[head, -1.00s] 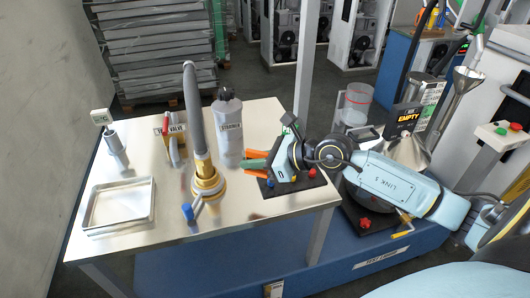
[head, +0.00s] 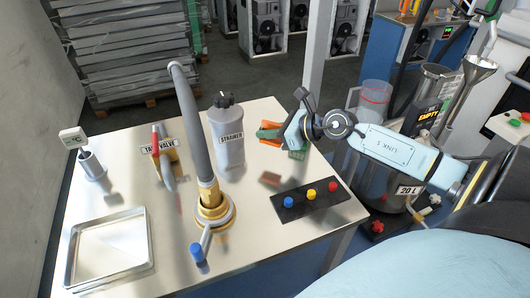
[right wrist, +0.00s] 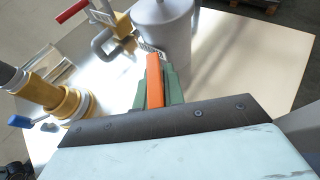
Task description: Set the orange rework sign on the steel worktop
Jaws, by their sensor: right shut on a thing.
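My right gripper (head: 272,132), with green fingers, is shut on the orange sign (right wrist: 155,82). In the right wrist view the sign shows as a narrow orange strip between the fingers; its lettering cannot be read. In the head view the gripper is over the right part of the steel worktop (head: 255,245), to the right of the strainer bottle. A dull orange reflection lies on the steel below it, and the sign appears to be held above the surface. My left gripper is not in view.
A grey strainer bottle (head: 227,138) stands close by, left of the gripper. A tap valve (head: 163,155), hose on a brass fitting (head: 214,208) and metal tray (head: 108,250) stand farther left. A black button panel (head: 311,200) sits at front right. The steel between bottle and panel is clear.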

